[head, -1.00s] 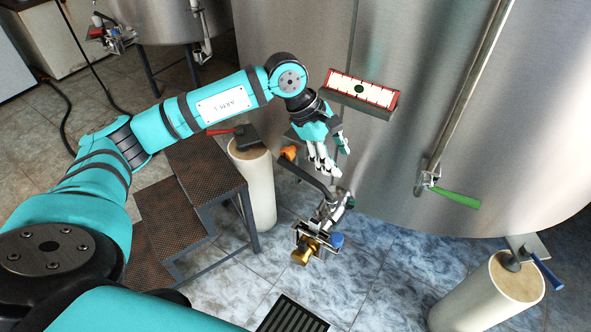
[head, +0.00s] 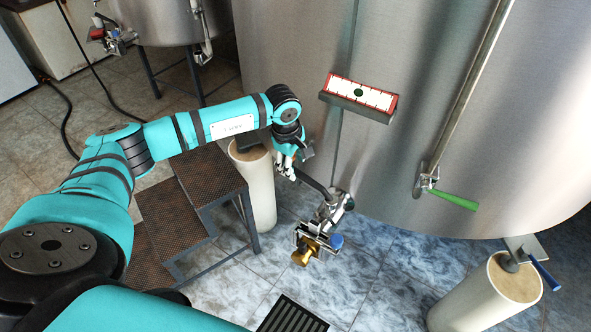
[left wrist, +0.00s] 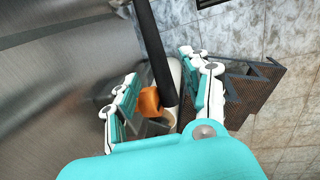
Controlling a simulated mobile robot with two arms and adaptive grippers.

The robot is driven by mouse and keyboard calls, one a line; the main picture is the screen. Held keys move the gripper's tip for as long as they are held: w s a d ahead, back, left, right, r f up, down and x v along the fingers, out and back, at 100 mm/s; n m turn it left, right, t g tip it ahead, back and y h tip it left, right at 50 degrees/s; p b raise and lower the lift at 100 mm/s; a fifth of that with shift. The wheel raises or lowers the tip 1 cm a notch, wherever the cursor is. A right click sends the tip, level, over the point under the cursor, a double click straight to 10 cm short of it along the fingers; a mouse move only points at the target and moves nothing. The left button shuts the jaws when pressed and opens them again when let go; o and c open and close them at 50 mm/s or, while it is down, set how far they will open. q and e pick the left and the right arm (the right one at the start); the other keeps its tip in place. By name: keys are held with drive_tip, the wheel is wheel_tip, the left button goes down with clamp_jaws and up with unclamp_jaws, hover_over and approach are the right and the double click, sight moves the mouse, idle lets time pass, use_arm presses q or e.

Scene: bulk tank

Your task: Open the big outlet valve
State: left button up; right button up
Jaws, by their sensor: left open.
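The big outlet valve (head: 334,206) sits low at the front of the large steel tank. Its dark lever (head: 314,184) slants up and left from the valve body. In the left wrist view, the black lever (left wrist: 152,45) runs down between my open fingers, with an orange piece (left wrist: 149,101) beside its end. My left gripper (head: 285,172) is at the lever's free end and hides it in the head view. The gripper also shows in the left wrist view (left wrist: 158,68), with a finger on each side of the lever and gaps visible. My right gripper is not in view.
The tank (head: 430,100) carries a red-framed gauge plate (head: 360,93) and a green-handled valve (head: 452,199). Dark metal steps (head: 205,180) and a pale cylindrical foot (head: 258,190) stand beside my left gripper. A brass fitting (head: 304,254) hangs below the outlet. A floor grate (head: 290,315) lies in front.

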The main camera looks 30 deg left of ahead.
sight(295, 169)
use_arm(q)
drive_tip(key=shift+w+f, duration=0.2)
drive_tip(key=shift+f, duration=0.9)
drive_tip(key=shift+w+f, duration=0.2)
drive_tip(key=shift+f, duration=0.85)
drive_tip(key=shift+c, duration=0.3)
clamp_jaws()
